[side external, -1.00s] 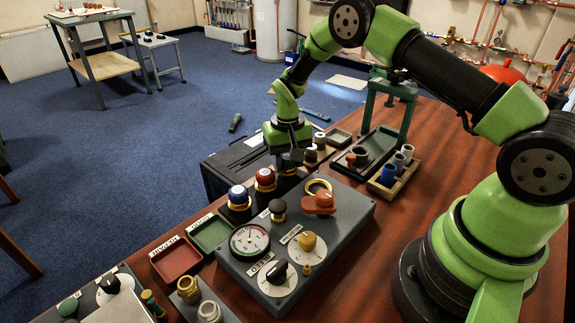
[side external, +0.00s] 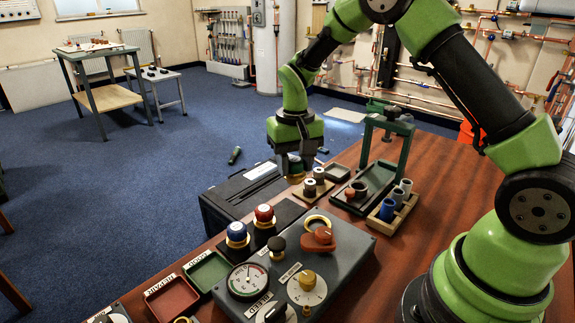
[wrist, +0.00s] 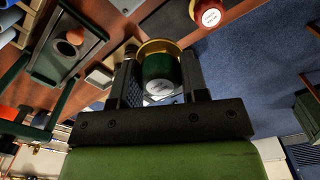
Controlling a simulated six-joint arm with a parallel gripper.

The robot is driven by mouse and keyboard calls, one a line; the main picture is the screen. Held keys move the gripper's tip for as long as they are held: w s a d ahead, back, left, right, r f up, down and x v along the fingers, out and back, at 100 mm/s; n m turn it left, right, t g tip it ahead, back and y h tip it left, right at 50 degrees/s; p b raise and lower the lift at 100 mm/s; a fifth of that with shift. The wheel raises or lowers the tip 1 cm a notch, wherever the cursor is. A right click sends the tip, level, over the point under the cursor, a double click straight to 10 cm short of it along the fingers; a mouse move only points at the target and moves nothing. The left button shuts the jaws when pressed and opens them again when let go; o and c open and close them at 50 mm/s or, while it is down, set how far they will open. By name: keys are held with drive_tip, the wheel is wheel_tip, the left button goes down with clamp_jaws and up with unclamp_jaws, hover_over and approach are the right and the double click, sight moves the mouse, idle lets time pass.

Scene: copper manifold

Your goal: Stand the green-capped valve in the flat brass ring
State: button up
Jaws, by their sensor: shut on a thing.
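The green-capped valve (wrist: 160,70) is between the fingers of my gripper (wrist: 158,85) in the wrist view, its brass collar showing beyond the green cap. In the side view my gripper (side external: 291,165) hangs above the area behind the red valve, near the black case. The valve is mostly hidden there by the fingers. The flat brass ring (side external: 317,217) lies on the grey panel, behind the orange-red lever knob. My gripper is apart from it, to its left and farther back.
A red-capped valve (side external: 264,212) and blue-capped valve (side external: 237,228) stand in the dark rack. The grey panel (side external: 352,245) carries a gauge and several knobs. Behind it are small holders with cylinders (side external: 310,186), a dark green tray and a green frame (side external: 387,122). A black case (side external: 222,205) stands left.

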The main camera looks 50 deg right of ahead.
drive_tip(key=s+a, duration=0.2)
drive_tip(key=s, duration=0.6)
drive_tip(key=shift+w+f, duration=0.1)
drive_tip(key=shift+f, duration=2.3)
drive_tip(key=shift+f, duration=0.35)
drive_tip(key=shift+f, duration=0.6)
drive_tip(key=o, duration=0.7)
